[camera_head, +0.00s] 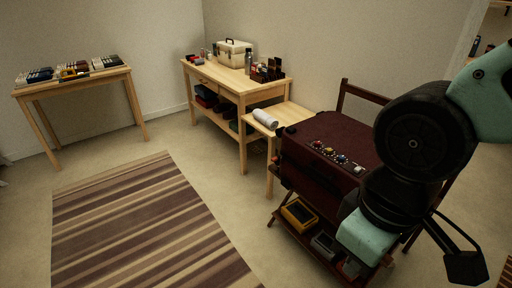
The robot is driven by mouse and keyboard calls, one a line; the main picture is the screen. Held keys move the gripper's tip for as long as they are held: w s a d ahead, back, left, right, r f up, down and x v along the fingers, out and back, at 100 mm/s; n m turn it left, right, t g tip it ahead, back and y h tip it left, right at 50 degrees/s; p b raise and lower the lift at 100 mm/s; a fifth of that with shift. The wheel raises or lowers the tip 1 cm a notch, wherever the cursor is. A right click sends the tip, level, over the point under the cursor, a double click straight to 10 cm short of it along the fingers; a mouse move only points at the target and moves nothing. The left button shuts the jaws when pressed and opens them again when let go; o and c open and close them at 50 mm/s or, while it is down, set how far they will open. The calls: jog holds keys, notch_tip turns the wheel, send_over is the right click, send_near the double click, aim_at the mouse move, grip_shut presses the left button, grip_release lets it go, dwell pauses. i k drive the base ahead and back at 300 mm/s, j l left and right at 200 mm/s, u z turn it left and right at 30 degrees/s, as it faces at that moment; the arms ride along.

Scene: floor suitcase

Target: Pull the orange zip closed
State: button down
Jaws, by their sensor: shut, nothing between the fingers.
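A dark maroon suitcase (300,172) sits on a dark wooden stand at the right. A row of small coloured pieces (328,151) runs across its top. They are too small to tell which is the orange zip's pull, and I cannot make out the zip's line. My gripper (466,268) is at the lower right, pointing down, with its black fingers shut and empty. It is to the right of the suitcase in the picture and apart from the coloured pieces. My arm hides the suitcase's right side.
The stand's lower shelf holds a yellow box (299,214) and a grey one. A low wooden table (292,115) with a white roll (265,119) adjoins the suitcase. A workbench (240,86) and side table (70,84) stand behind. A striped rug (150,225) lies on open floor at the left.

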aim_at(275, 158)
jog(key=i+u, duration=0.15)
jog(key=i, duration=0.25)
jog(key=k+z, duration=0.25)
jog(key=k, duration=0.35)
jog(key=k+l+z, duration=0.25)
jog(key=k, duration=0.3)
jog(key=i+j+u, duration=0.1)
jog(key=i+u, duration=0.15)
jog(key=i, duration=0.3)
jog(key=i+u, duration=0.25)
jog(key=i, duration=0.35)
jog(key=i+j+u, duration=0.15)
jog(key=i, duration=0.4)
jog(key=i+u, duration=0.2)
jog(key=i, duration=0.4)
